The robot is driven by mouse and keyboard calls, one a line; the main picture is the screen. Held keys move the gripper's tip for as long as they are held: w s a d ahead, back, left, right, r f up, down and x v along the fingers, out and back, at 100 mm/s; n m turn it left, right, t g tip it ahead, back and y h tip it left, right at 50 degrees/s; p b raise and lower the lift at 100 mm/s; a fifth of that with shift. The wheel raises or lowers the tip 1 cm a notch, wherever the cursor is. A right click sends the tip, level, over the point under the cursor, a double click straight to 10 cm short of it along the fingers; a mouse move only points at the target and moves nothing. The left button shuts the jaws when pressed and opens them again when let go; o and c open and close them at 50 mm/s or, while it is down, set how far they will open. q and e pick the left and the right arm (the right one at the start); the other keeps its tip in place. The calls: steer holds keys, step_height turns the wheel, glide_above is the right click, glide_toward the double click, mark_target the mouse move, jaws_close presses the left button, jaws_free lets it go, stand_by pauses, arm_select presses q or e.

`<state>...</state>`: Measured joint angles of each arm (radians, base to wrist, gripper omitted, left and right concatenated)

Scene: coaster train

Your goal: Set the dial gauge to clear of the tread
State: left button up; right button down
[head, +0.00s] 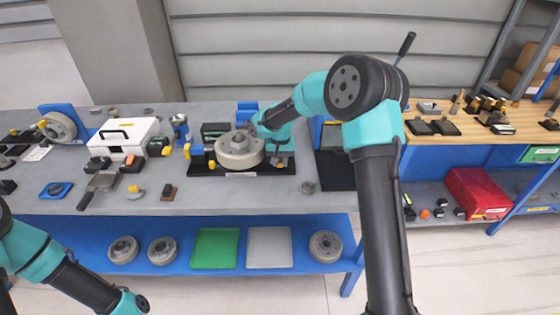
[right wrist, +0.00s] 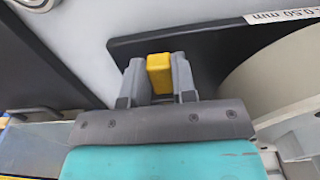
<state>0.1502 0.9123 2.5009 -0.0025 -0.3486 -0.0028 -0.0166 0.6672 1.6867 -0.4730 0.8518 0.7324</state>
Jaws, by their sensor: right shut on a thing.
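My right gripper (head: 279,161) is low at the right side of the pale wheel (head: 238,152), over the black base plate (head: 205,170). In the right wrist view its two grey fingers (right wrist: 159,78) are shut on a small yellow block (right wrist: 159,66). I cannot tell whether this block is part of the dial gauge; no dial face is readable. The wheel's pale curved side (right wrist: 292,85) is right of the fingers, apart from them. My left arm shows at the lower left of the head view; its gripper is out of view.
A blue stand with a yellow knob (head: 188,150) is at the wheel's left. A white case (head: 124,134) and small tools lie on the left of the grey bench (head: 240,198). A black panel (head: 336,172) is to the right. The bench's front strip is mostly clear.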

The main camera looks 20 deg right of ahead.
mark_target(289, 169)
steer(key=shift+s+d, duration=0.35)
steer(key=shift+d, duration=0.45)
steer(key=shift+s+d, duration=0.3)
steer(key=shift+d, duration=0.5)
steer(key=c, duration=0.9)
jaws_free()
steer(key=shift+d, duration=0.1)
steer(key=shift+r, duration=0.1)
step_height(289, 169, up, 17)
steer(key=shift+r, duration=0.15)
